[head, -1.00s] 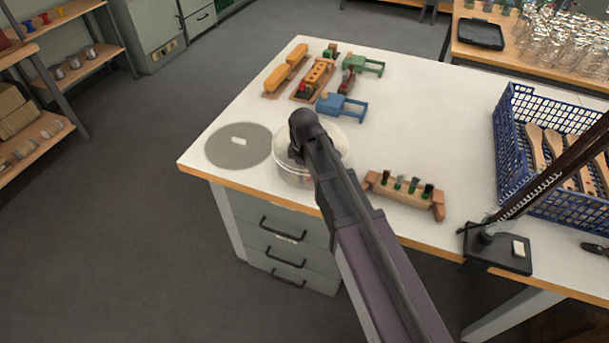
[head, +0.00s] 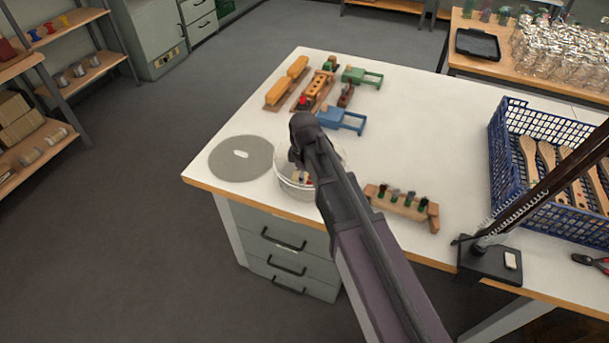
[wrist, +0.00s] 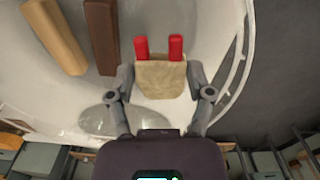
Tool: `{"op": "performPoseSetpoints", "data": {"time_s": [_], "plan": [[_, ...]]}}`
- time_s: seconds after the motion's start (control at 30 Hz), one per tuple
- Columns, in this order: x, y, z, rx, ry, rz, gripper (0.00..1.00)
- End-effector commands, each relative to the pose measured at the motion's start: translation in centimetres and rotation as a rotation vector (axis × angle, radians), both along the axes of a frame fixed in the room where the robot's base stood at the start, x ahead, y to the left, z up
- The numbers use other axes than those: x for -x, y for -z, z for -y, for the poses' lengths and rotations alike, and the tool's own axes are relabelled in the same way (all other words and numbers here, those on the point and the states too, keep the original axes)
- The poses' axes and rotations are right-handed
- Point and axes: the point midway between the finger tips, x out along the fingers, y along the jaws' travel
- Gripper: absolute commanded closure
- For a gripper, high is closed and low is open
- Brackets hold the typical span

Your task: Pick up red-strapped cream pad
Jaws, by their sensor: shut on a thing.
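The cream pad (wrist: 160,88) with two red straps shows in the middle of the wrist view. My gripper (wrist: 160,74) has one finger on each side of the pad and is shut on it, with the straps pointing away from my wrist. Behind the pad is the round clear tub (head: 296,190), standing near the front left table edge in the head view. I cannot tell how high the pad is above the tub's floor. In the head view my arm hides the fingers and part of the tub.
A tan stick (wrist: 54,36) and a brown stick (wrist: 101,38) are at the upper left of the wrist view. A grey disc (head: 232,170) lies left of the tub. A wooden block with bristle tufts (head: 402,205) is to the right. Toy vehicles (head: 342,119) stand behind; a blue crate (head: 497,165) is far right.

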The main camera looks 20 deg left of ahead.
Motion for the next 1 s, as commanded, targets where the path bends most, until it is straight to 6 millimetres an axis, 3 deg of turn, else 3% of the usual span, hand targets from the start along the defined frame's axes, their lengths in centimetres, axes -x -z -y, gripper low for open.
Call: {"op": "performPoseSetpoints", "data": {"time_s": [0.03,0.4,1.0], "plan": [[0.0,-1.2,0.0,0.000,0.000,0.000,0.77],[0.0,-4.4,0.0,0.000,0.000,0.000,0.77],[0.0,-5.4,0.0,0.000,0.000,0.000,0.77]]}}
